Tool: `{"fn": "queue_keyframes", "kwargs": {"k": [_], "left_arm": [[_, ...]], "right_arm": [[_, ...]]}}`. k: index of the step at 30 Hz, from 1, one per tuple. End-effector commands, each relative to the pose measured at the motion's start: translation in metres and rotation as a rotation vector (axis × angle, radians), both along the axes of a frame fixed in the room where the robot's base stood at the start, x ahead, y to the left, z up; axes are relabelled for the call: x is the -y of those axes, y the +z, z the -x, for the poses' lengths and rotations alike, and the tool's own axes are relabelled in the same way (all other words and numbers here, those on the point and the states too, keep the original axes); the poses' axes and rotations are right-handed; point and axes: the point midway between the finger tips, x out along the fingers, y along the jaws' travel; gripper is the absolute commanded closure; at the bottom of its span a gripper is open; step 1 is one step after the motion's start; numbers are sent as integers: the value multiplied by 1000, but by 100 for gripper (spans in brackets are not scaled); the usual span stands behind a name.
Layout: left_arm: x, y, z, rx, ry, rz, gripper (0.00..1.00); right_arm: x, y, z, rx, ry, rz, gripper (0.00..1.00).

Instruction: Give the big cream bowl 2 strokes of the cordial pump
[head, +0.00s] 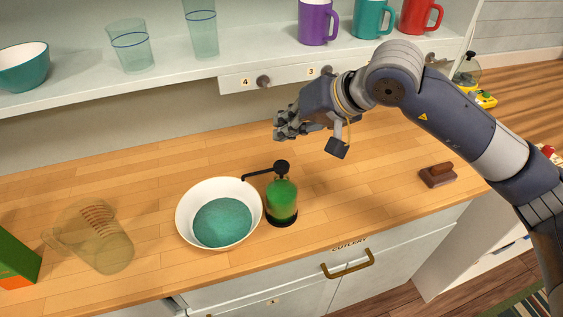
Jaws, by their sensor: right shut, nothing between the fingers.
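The big cream bowl (184,215) stands on the wooden counter, with a teal round area inside; I cannot tell whether this is liquid or colouring. The cordial pump (282,202), a clear bottle of green liquid with a black base and black pump head, stands upright just right of the bowl. Its black spout points left, with the tip over the bowl's right rim. My right gripper (287,127) is shut and empty, above and behind the pump head and apart from it. My left gripper is out of view.
A clear measuring jug (97,238) and a green box (17,255) stand left of the bowl. A brown block (437,175) lies at the right. The shelf above holds cups (318,22), glasses (130,45) and a teal bowl (24,68).

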Motion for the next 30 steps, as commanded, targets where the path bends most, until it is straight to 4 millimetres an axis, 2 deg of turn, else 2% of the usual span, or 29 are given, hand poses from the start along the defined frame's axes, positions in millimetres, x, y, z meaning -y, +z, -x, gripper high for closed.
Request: {"fn": "queue_keyframes", "kwargs": {"k": [5, 6, 9, 10, 30], "left_arm": [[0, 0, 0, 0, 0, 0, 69], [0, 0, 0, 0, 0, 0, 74], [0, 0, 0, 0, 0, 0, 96], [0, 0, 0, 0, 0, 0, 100], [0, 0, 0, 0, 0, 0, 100]], "right_arm": [[0, 0, 0, 0, 0, 0, 100], [0, 0, 0, 0, 0, 0, 100], [0, 0, 0, 0, 0, 0, 100], [0, 0, 0, 0, 0, 0, 100], [0, 0, 0, 0, 0, 0, 100]]}}
